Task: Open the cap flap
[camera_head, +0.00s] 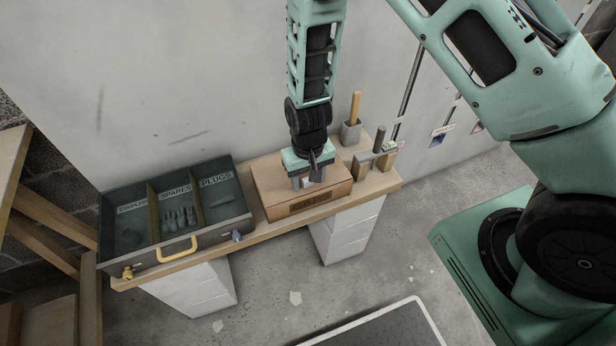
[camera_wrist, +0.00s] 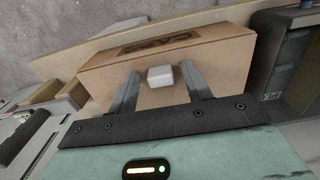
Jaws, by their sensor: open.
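A brown cardboard box (camera_head: 272,192) sits on the wooden bench, with a dark label on its front. In the wrist view the box (camera_wrist: 226,62) shows its label upside down, and it seems to read CAPS. Its top looks closed. A small white block-like tab (camera_wrist: 160,76) is on the box top. My gripper (camera_head: 307,183) points down over the box top. In the wrist view its two fingers (camera_wrist: 160,72) stand apart on either side of the tab, with gaps visible. I cannot tell exactly how high the fingertips are above the lid.
A dark open tray (camera_head: 240,222) with labelled compartments and a yellow handle stands left of the box. A cup with a wooden-handled tool (camera_head: 352,130) and a small wooden rack (camera_head: 376,160) stand to the right. A wall is behind the bench (camera_head: 265,236).

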